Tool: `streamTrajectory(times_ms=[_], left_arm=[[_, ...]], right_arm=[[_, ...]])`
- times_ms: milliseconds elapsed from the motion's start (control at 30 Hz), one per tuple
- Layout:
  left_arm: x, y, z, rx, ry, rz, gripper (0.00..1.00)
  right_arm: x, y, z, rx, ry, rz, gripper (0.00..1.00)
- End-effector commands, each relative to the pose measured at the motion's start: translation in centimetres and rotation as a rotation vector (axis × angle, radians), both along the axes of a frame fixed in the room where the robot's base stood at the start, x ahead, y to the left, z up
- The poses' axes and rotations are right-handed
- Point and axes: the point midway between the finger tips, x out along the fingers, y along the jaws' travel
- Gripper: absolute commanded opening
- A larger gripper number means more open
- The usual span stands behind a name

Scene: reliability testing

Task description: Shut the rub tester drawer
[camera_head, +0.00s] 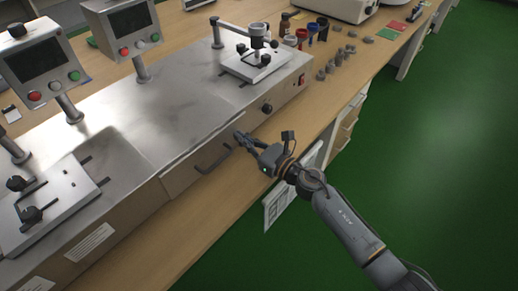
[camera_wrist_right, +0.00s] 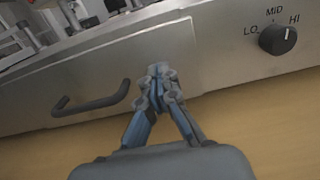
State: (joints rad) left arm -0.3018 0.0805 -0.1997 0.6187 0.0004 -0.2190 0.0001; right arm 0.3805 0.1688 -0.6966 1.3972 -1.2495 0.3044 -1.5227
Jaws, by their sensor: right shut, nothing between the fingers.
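The rub tester (camera_head: 150,110) is a long grey metal bench unit. Its drawer front (camera_head: 182,173) is a flat panel in the near side with a dark bar handle (camera_head: 214,160). In the right wrist view the drawer front (camera_wrist_right: 120,65) and handle (camera_wrist_right: 92,99) are large. The panel looks nearly flush; I cannot tell whether a small gap remains. My right gripper (camera_head: 238,137) is shut and empty at the drawer front's right end. In the wrist view its fingertips (camera_wrist_right: 158,72) lie right of the handle, over the panel. I cannot tell whether they touch. My left gripper is not in view.
A black knob (camera_wrist_right: 278,37) sits right of the drawer. Several small cups and weights (camera_head: 340,55) stand on the wooden table (camera_head: 345,85) at the back right. Two screens with buttons (camera_head: 125,25) rise behind. Green floor (camera_head: 430,130) is open at right.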

Motion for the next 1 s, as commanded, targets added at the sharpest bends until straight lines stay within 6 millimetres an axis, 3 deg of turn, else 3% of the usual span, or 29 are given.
streamTrajectory(times_ms=[500,867,1000], left_arm=[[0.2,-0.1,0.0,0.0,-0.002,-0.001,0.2],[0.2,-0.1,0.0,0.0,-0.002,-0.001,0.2],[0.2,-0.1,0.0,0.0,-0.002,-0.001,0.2]], right_arm=[[-6.2,-8.3,-0.7,-0.007,0.01,0.001,0.0],[-7.1,-9.6,-0.5,-0.002,0.01,-0.002,0.0],[-6.5,-10.4,0.7,0.118,0.09,-0.085,0.0]])
